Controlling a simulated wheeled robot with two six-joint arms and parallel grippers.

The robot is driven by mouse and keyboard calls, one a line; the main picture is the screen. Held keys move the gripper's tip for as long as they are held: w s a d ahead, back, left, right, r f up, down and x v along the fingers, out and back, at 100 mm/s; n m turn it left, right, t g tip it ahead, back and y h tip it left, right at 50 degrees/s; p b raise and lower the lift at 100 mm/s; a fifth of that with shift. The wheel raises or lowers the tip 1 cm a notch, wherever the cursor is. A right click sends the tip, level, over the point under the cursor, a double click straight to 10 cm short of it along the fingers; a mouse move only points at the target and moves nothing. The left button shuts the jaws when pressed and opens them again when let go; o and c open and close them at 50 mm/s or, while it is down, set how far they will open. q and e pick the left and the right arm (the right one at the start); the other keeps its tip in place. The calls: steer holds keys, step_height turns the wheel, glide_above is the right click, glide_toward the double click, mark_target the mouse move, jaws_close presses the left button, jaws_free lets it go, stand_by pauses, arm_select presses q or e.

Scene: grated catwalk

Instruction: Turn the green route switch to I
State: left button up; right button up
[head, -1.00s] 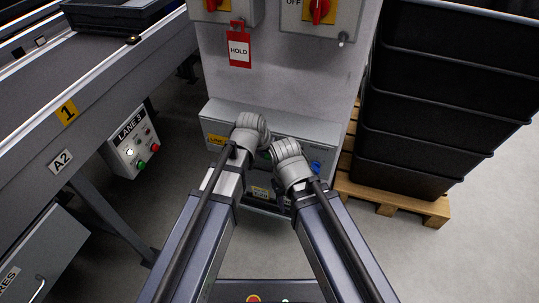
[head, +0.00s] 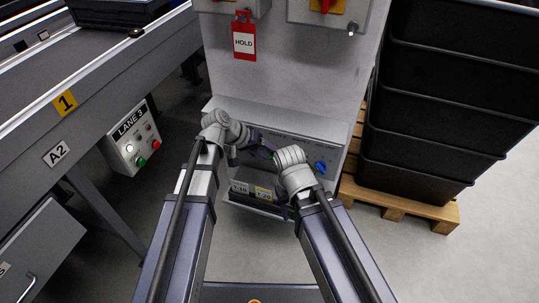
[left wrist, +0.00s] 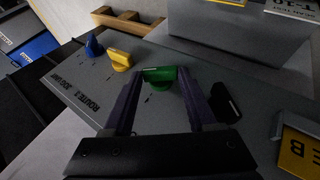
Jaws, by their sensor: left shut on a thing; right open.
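The green route switch (left wrist: 160,76) sits on a grey sloped panel (left wrist: 72,78) and shows between the purple fingers of my left gripper (left wrist: 158,82) in the left wrist view. The left gripper is shut on it. I cannot read the switch's position marks. A yellow knob (left wrist: 119,60) and a blue knob (left wrist: 93,46) stand in line beside it. In the head view the left gripper (head: 264,150) reaches over the panel, and the green switch is mostly hidden there. My right gripper (head: 283,207) is open, low at the panel's front, partly hidden by its wrist.
A red HOLD tag (head: 244,42) hangs on the upright above the panel. Stacked black crates (head: 425,135) on a wooden pallet (head: 400,207) stand at the right. A LANE 3 box (head: 132,138) and a conveyor (head: 85,105) are at the left.

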stand_by(0.3)
arm_select(q)
steer(key=o, duration=1.4)
steer(key=shift+c, duration=0.2)
steer(key=p+v, duration=0.6)
steer(key=v, duration=0.1)
steer(key=shift+a+r, duration=0.25)
